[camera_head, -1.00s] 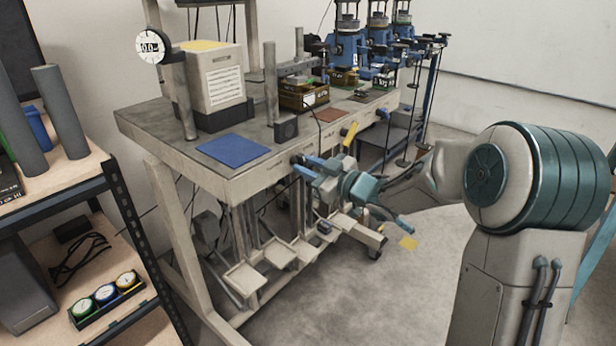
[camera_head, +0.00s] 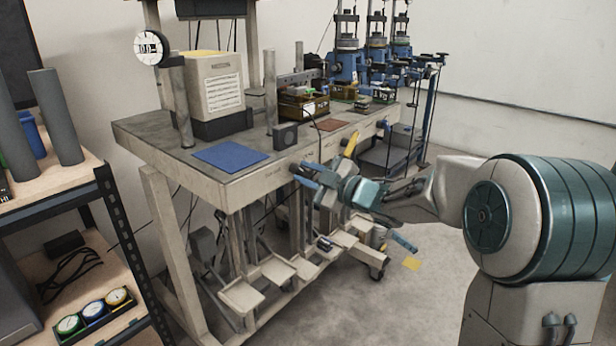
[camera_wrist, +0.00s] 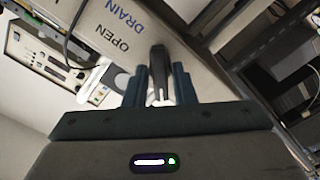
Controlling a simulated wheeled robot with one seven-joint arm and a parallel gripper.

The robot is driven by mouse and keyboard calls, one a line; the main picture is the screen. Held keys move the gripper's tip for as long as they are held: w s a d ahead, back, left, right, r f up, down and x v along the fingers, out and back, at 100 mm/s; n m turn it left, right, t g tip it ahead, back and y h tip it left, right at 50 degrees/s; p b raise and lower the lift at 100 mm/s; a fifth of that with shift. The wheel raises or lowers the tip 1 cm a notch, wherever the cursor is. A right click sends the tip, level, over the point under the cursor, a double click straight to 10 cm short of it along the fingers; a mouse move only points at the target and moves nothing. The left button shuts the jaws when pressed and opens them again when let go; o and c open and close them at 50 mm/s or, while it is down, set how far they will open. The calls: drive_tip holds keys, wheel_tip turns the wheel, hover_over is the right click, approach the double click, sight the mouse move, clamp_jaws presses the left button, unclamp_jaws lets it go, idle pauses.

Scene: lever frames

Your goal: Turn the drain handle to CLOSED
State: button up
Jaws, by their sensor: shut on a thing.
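The drain handle (camera_wrist: 158,62), dark and narrow, stands between the two dark fingers of my gripper (camera_wrist: 159,88) in the wrist view. The fingers are shut on it. The pale panel behind carries the words DRAIN and OPEN, to the upper left of the handle. No CLOSED label is readable.
The grey workbench (camera_head: 150,127) carries a blue mat (camera_head: 230,155) and several machines. Pale pedals (camera_head: 241,297) lie below. A shelf with three gauges (camera_head: 93,311) stands at left. Open floor lies in front.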

drive_tip(key=shift+f, duration=0.1)
drive_tip(key=o, duration=0.8)
drive_tip(key=shift+d, duration=0.1)
drive_tip(key=p+v, duration=0.2)
drive_tip(key=v, duration=1.1)
drive_tip(key=shift+s+d, duration=0.25)
drive_tip(key=shift+s, duration=0.05)
